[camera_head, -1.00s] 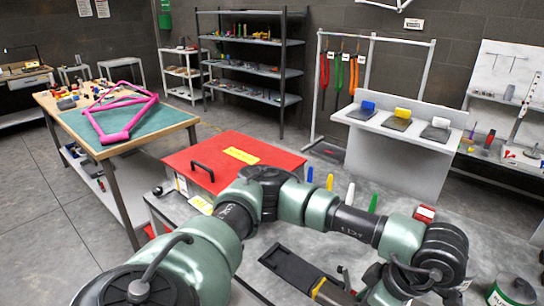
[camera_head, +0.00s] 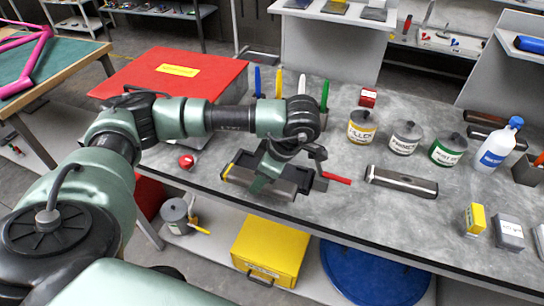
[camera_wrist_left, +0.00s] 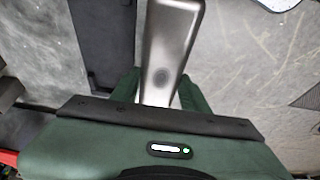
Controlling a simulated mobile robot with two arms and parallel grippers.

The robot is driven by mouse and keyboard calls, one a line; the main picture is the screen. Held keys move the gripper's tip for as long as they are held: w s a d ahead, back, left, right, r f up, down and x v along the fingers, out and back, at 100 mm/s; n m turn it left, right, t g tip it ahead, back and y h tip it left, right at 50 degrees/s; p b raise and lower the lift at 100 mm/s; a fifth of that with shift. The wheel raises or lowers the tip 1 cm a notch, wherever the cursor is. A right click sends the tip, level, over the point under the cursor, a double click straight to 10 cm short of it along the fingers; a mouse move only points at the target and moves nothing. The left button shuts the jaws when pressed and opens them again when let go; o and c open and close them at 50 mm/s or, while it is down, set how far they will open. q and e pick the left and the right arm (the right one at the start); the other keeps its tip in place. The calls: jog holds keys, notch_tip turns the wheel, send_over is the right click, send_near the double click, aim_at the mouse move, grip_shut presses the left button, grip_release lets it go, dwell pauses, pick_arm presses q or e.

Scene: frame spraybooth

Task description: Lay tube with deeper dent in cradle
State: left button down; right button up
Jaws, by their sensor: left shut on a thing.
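My left gripper (camera_head: 264,182) is low over the bench beside a long dark cradle-like holder (camera_head: 240,168) with a yellow end. In the left wrist view it is shut on a silver tube (camera_wrist_left: 175,45). This tube has a dark round dent on its upper face. A long black piece (camera_wrist_left: 104,45) lies to the left of the tube there, apart from it. In the head view the held tube is mostly hidden by the hand. Another silver tube (camera_head: 400,182) lies on the bench to the right; its dent depth cannot be told. My right gripper is not in view.
Several upright coloured handles (camera_head: 302,84) stand behind the hand. Cans (camera_head: 361,127), a spray bottle (camera_head: 497,145) and a yellow box (camera_head: 475,219) occupy the right. A red box (camera_head: 175,75) is at the back left. A red strip (camera_head: 337,178) lies beside the hand.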

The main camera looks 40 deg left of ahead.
pick_arm(q)
jog(key=w, duration=0.3)
jog(key=w+a+p, duration=0.1)
jog(key=w, duration=0.1)
jog(key=w+a+p, duration=0.1)
jog(key=w, duration=0.2)
jog(key=shift+w, duration=0.3)
notch_tip(320, 180, down, 3)
jog(key=shift+a+f+p, duration=0.1)
jog(key=shift+f+p, duration=0.1)
jog(key=shift+p, duration=0.8)
jog(key=shift+f, duration=0.1)
jog(key=shift+f+b, duration=0.2)
jog(key=shift+b, duration=0.15)
jog(key=c, duration=0.7)
grip_release()
jog(key=shift+r, duration=0.1)
jog(key=shift+r, duration=0.1)
